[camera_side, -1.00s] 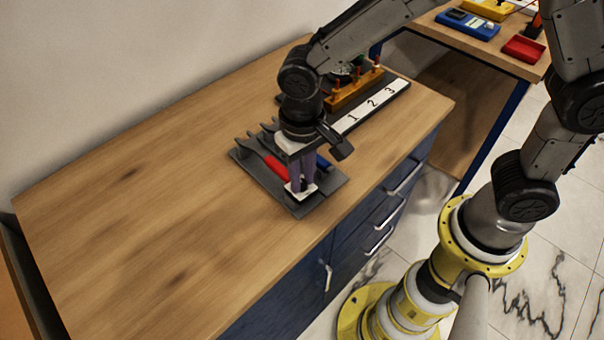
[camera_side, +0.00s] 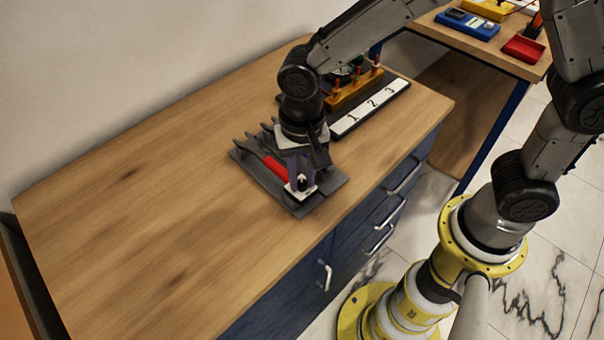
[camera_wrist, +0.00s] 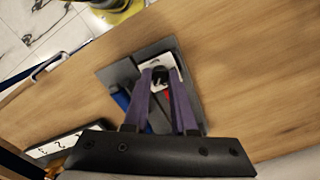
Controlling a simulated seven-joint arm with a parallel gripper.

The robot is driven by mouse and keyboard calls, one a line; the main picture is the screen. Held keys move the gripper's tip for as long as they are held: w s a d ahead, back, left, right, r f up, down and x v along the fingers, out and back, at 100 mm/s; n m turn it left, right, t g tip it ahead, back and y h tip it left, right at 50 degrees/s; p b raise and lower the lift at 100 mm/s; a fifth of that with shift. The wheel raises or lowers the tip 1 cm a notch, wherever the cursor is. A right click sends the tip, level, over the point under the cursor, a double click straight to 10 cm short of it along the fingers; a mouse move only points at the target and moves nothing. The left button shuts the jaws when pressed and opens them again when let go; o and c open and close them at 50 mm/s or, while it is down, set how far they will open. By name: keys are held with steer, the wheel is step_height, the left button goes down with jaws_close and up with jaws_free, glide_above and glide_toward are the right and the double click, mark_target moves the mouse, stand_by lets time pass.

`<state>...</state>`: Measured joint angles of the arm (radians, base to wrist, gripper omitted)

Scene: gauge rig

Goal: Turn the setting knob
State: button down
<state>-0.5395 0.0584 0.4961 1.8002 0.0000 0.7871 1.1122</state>
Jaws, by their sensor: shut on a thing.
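The setting knob (camera_wrist: 160,76) is small and dark and sits on a white plate (camera_wrist: 149,62) at the near end of a dark grey board (camera_side: 329,190). The knob also shows in the side view (camera_side: 302,180), partly covered by my fingers. My gripper (camera_wrist: 160,73) points down over the plate, its two purple fingers shut on the knob, one on each side. In the side view, my gripper (camera_side: 300,179) is low over the board's near end. The knob's pointer or markings are too small to read.
Behind stand an orange rack (camera_side: 352,92) and a white strip numbered 1, 2, 3 (camera_side: 371,107). The wooden bench top (camera_side: 140,215) is clear at left.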

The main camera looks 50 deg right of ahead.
mark_target(302, 182)
steer(key=c, duration=0.7)
jaws_free()
steer(key=shift+r, duration=0.1)
step_height(302, 182, up, 14)
